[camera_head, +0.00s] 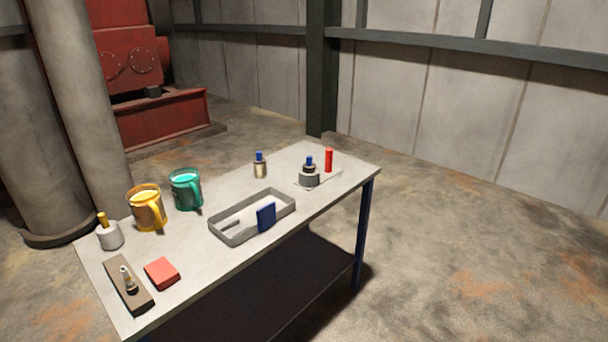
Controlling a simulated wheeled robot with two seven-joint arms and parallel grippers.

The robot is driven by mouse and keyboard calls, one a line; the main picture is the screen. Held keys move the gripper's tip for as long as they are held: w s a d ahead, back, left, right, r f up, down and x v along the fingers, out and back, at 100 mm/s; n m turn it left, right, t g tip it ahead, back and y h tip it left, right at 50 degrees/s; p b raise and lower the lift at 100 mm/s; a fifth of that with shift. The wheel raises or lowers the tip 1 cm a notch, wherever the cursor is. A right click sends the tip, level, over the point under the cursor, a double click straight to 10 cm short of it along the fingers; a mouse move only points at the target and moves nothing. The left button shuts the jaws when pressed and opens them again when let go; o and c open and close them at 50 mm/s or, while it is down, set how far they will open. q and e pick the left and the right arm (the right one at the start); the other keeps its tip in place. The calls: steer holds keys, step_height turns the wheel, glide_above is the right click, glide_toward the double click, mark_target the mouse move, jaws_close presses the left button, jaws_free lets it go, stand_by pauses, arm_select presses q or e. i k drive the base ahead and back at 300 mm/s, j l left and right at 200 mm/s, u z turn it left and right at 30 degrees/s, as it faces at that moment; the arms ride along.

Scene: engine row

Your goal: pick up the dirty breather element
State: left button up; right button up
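No single thing on the grey table (205,252) can be told for sure as the dirty breather element. A short dark grey round part with a blue top (309,178) stands on a pale flat sheet at the far right end. A light grey cylinder with a yellow top (110,237) stands at the left edge. A small metal and dark fitting (128,281) sits on a brown board (139,298) at the near left corner. Neither of my grippers is in view.
A yellow mug (146,209), a green mug (185,190), a small blue-capped bottle (260,166) and a red cylinder (328,161) stand on the table. A grey tray (233,238) with a blue card (266,217) and a red block (162,273) lie nearer. Open floor is at right.

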mark_target(309, 167)
steer(key=l+u, duration=0.1)
steer(key=u, duration=0.7)
steer(key=i+l+u, duration=0.2)
steer(key=l+u, duration=0.2)
steer(key=l, duration=0.25)
steer(key=i+l+u, duration=0.1)
steer(key=l+u, duration=0.25)
steer(key=l, duration=0.3)
steer(key=l+u, duration=0.4)
steer(key=l, duration=0.3)
